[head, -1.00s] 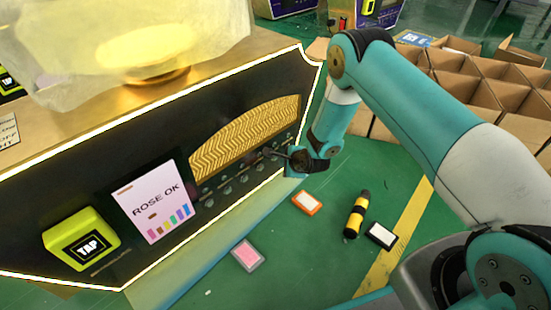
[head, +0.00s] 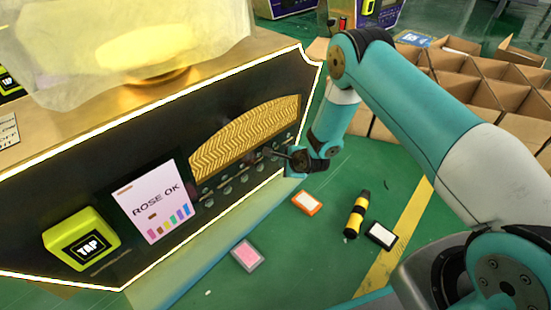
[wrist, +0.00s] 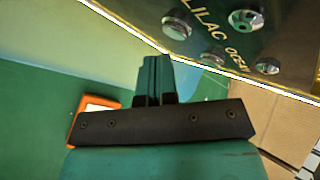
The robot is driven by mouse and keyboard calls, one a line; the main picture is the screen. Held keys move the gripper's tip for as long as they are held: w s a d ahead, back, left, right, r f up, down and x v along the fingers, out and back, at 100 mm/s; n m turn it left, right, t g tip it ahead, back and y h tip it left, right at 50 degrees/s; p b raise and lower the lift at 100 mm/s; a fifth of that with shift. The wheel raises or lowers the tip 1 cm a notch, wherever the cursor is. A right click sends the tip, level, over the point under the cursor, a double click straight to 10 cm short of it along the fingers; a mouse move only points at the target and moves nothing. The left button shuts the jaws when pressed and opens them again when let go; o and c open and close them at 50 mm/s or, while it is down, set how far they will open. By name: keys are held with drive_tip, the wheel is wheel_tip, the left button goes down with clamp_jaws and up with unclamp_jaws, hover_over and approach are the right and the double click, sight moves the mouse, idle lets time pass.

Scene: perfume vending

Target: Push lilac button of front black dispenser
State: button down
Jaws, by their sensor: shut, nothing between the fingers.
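The black dispenser (head: 60,175) with a glowing white edge fills the left of the head view. Its front has a gold patterned panel (head: 245,140) with rows of small round metal buttons (head: 228,190) below it. In the wrist view a LILAC label (wrist: 200,18) shows beside a silver button (wrist: 177,24) and a second row of buttons. Which button belongs to the label is hard to tell. My gripper (head: 281,155) is shut and empty, close to the right end of the button rows. In the wrist view its fingertips (wrist: 155,64) appear below the buttons; contact cannot be seen.
A yellow YAP box (head: 82,240) and a ROSE OK screen (head: 155,203) are on the dispenser's front. An orange-framed card (head: 307,203), a pink card (head: 247,255), a black-framed card (head: 381,235) and a yellow-black cylinder (head: 356,215) lie on the green floor. Cardboard boxes (head: 470,95) stand behind.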

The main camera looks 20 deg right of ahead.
drive_tip(key=shift+w, duration=0.1)
drive_tip(key=shift+w+a, duration=0.2)
drive_tip(key=shift+w, duration=0.05)
drive_tip(key=shift+w+a, duration=0.2)
drive_tip(key=shift+w, duration=0.25)
idle(0.6)
idle(0.4)
drive_tip(key=shift+s+d+p, duration=0.4)
drive_tip(key=shift+s+p, duration=0.05)
drive_tip(key=shift+s, duration=0.35)
drive_tip(key=shift+s+d+p, duration=0.4)
drive_tip(key=shift+s+p, duration=0.05)
drive_tip(key=shift+s, duration=0.3)
drive_tip(key=shift+s+d+p, duration=0.35)
drive_tip(key=shift+s+p, duration=0.05)
drive_tip(key=shift+s, duration=0.3)
drive_tip(key=shift+s+d+p, duration=0.4)
drive_tip(key=shift+s+p, duration=0.05)
drive_tip(key=shift+s, duration=0.3)
drive_tip(key=shift+r, duration=0.1)
